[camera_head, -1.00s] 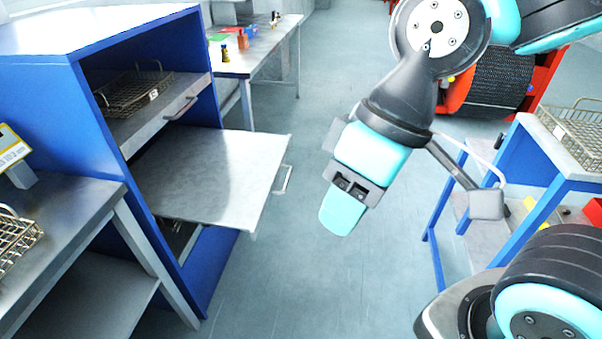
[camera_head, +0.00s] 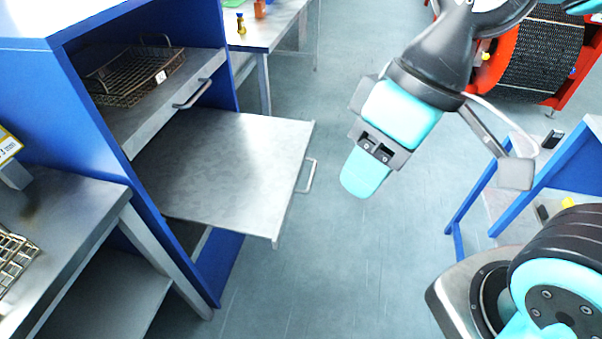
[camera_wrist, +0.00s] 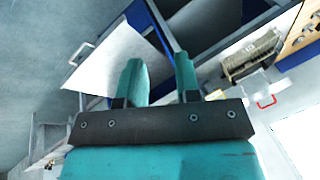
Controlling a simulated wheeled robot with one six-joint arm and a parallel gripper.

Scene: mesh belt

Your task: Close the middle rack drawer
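The middle rack drawer (camera_head: 225,160) is a flat, bare grey metal drawer pulled far out of the blue rack (camera_head: 40,85). Its bar handle (camera_head: 310,177) is on the front edge, facing right. In the wrist view the drawer (camera_wrist: 112,62) shows at upper left, with its handle (camera_wrist: 80,53) at its far left edge. My gripper (camera_head: 364,174) hangs over the floor to the right of the drawer front, apart from the handle. In the wrist view my gripper (camera_wrist: 158,72) has its two teal fingers spread, with nothing between them.
The upper drawer (camera_head: 160,120) holds a wire basket (camera_head: 130,75) and sits mostly inside the rack. A metal table (camera_head: 65,215) stands at lower left, another bench (camera_head: 270,30) behind. A blue-framed table (camera_head: 555,180) stands at right. The floor (camera_head: 320,270) before the drawer is clear.

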